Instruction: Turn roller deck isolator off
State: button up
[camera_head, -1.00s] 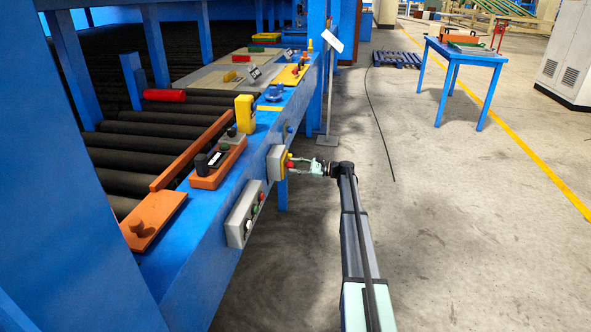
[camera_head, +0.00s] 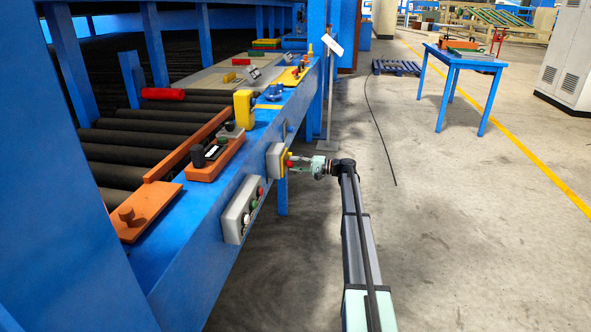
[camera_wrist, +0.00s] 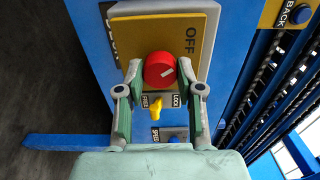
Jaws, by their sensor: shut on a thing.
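The isolator is a grey box (camera_head: 274,160) with a yellow plate on the side of the blue roller deck frame. The word OFF is printed sideways on the yellow plate (camera_wrist: 196,62), above and right of the knob. My gripper (camera_wrist: 160,83) is shut on the red knob, with one finger at each side. A yellow lever (camera_wrist: 155,104) sits just below the knob between small labels, one reading LOCK. In the head view my gripper (camera_head: 298,162) reaches the knob from the right.
A grey button box (camera_head: 242,210) is mounted nearby on the same frame. A blue table (camera_head: 462,62) stands at the back right. The floor right of my arm is clear.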

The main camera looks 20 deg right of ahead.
jog(key=shift+n+b, duration=0.7)
jog(key=shift+n, duration=0.5)
jog(key=o, duration=1.2)
jog(key=shift+w+a, duration=0.1)
jog(key=shift+c, duration=0.2)
jog(key=v, duration=1.2)
jog(key=shift+r, duration=0.15)
